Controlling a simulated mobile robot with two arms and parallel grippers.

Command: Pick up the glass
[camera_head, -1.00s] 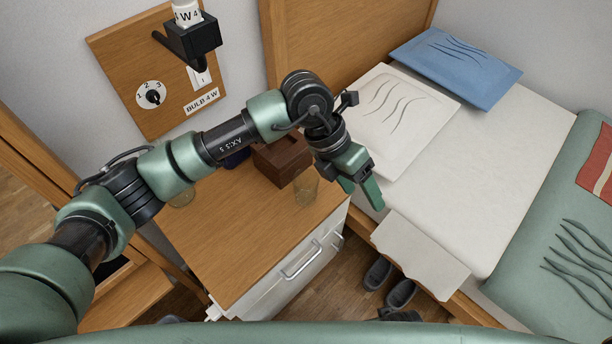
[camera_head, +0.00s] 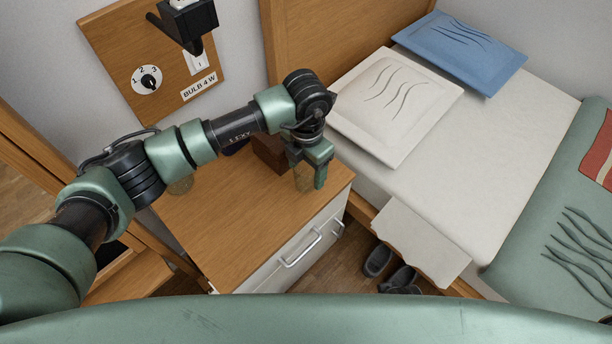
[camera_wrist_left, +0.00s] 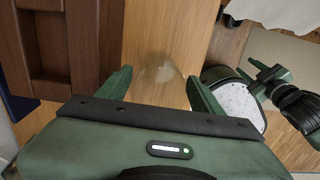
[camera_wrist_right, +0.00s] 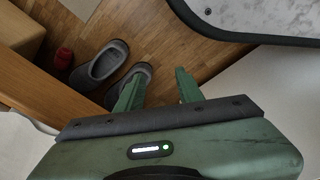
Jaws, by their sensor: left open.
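The clear glass (camera_head: 303,184) stands on the wooden top of the bedside cabinet, near its right edge. In the head view my left gripper (camera_head: 309,182) is at the glass and partly covers it. In the left wrist view the glass (camera_wrist_left: 158,68) is faint and see-through, and lies ahead between the two spread fingertips of my left gripper (camera_wrist_left: 158,82). I cannot tell whether a finger touches it. My right gripper (camera_wrist_right: 157,82) is open and empty above the floor in the right wrist view; it is not in the head view.
A dark brown wooden box (camera_head: 267,153) stands close beside the glass. The front of the cabinet top (camera_head: 225,240) is clear. The bed (camera_head: 480,160) is to the right. Grey slippers (camera_wrist_right: 108,62) lie on the floor.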

